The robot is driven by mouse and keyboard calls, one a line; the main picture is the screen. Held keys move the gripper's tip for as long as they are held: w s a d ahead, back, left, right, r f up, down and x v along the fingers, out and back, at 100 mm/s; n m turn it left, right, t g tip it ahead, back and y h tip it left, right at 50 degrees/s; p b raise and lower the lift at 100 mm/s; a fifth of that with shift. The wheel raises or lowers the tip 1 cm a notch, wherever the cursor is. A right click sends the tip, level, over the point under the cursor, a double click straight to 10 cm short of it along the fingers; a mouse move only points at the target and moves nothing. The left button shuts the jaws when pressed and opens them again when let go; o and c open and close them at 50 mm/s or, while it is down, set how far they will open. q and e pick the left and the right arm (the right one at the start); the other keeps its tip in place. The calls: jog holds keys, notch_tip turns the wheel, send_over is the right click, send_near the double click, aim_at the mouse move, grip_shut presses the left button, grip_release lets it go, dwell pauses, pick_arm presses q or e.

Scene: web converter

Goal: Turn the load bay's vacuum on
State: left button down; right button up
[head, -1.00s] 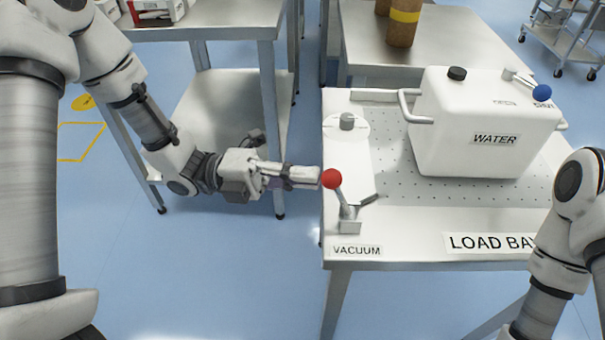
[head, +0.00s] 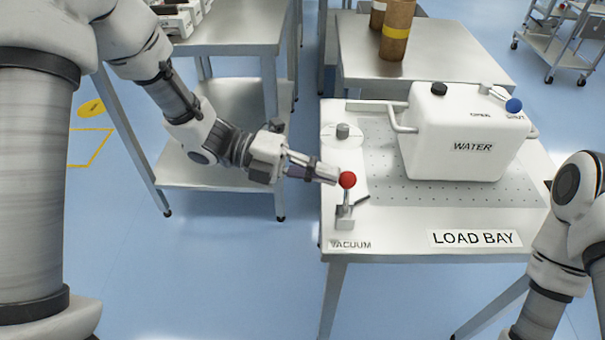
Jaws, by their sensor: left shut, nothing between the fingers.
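The load bay's vacuum lever has a red ball knob (head: 348,180) on a short metal stalk and bracket (head: 345,217), behind the VACUUM label (head: 350,245). The lever stands about upright at the left front of the load bay table (head: 440,218). My left gripper (head: 334,176) is shut, with its fingertips at the left side of the red knob, touching it or very near. Nothing shows between its fingers. My right gripper is out of view; only part of my right arm shows at the right edge.
A white WATER tank (head: 460,135) with a black cap and a blue-knobbed lever (head: 513,105) stands on the perforated top. A round metal knob (head: 343,131) sits behind the vacuum lever. A steel side table (head: 230,35) stands left, across a gap.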

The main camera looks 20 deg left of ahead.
pick_arm(q)
jog(key=d+y+p, duration=0.1)
jog(key=d+r+y+p, duration=0.1)
jog(key=p, duration=0.1)
jog(key=w+d+y+p, duration=0.1)
jog(key=p, duration=0.1)
jog(key=shift+w+d+r+n+g+y, duration=0.1)
jog(key=shift+d+r+n+g+y, duration=0.05)
jog(key=shift+d+n+g+y, duration=0.2)
jog(key=shift+w+d+y+p, duration=0.15)
jog(key=shift+d+y+p, duration=0.45)
jog(key=shift+p, duration=0.15)
jog(key=shift+f, duration=0.25)
